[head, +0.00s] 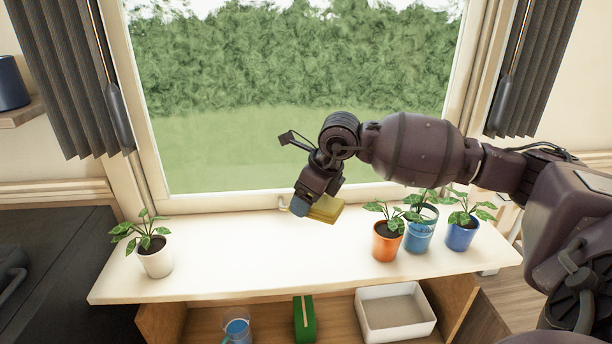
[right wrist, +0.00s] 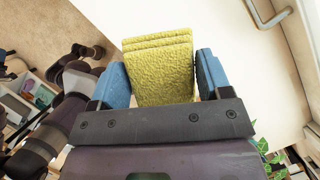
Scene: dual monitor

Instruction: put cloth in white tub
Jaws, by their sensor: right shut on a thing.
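A folded yellow cloth (head: 327,209) is in my right gripper (head: 308,207), above the white windowsill near the window. In the right wrist view the cloth (right wrist: 160,70) sits between the blue fingertips of the gripper (right wrist: 163,78), which is shut on it. The white tub (head: 400,331) is a rectangular open box on the wooden shelf below the sill, at the lower right in the head view. It looks empty. The cloth is above and to the left of it. My left gripper does not show.
On the white sill (head: 250,265) stand a white potted plant (head: 156,262) at left and orange (head: 386,246), light blue (head: 420,238) and blue (head: 461,237) pots at right. A green box (head: 304,320) and a blue container (head: 238,330) share the shelf. The sill's middle is clear.

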